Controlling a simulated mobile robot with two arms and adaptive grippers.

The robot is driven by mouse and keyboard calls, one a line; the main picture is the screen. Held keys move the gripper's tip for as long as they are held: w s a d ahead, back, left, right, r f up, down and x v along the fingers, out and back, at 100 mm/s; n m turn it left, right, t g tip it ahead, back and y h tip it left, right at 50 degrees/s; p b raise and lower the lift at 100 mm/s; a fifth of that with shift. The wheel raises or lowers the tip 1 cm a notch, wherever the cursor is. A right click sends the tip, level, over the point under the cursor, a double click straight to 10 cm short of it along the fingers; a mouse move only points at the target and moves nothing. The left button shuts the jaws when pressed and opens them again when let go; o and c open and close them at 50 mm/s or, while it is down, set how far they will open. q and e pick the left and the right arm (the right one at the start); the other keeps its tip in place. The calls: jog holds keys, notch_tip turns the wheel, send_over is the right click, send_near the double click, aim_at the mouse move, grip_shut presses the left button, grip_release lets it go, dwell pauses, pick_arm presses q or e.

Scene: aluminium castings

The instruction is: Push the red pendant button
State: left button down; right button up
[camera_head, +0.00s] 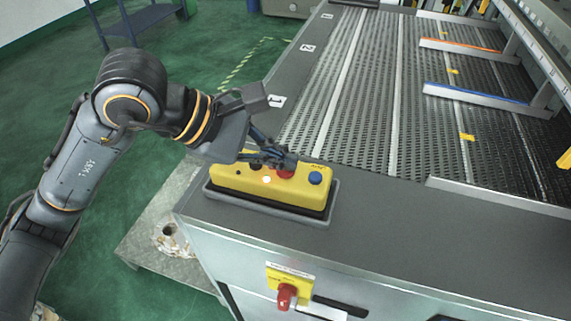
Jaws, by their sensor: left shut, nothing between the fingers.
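The yellow pendant (270,186) lies in a dark grey holder (262,207) on the near left corner of the machine's top. Its red button (286,173) shows only in part, just under my left fingertips. A blue button (315,178) is at the right end of the pendant, and a small white button (266,180) is left of the red one. My left gripper (288,161) is shut and empty, its fingertips over the red button. Whether they touch it I cannot tell. My right gripper is not in view.
A red rotary switch (287,293) on a yellow plate is on the machine's front. The perforated bed (380,100) stretches behind, with orange (460,47) and blue (475,97) rails at right. A metal casting (170,240) lies on a low plate at left.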

aim_at(279, 171)
pick_arm(q)
jog(key=shift+r, duration=0.1)
jog(key=shift+r+p, duration=0.3)
jog(key=shift+r, duration=0.45)
jog(key=shift+r+p, duration=1.25)
jog(key=shift+r, duration=1.3)
jog(key=shift+a, duration=0.1)
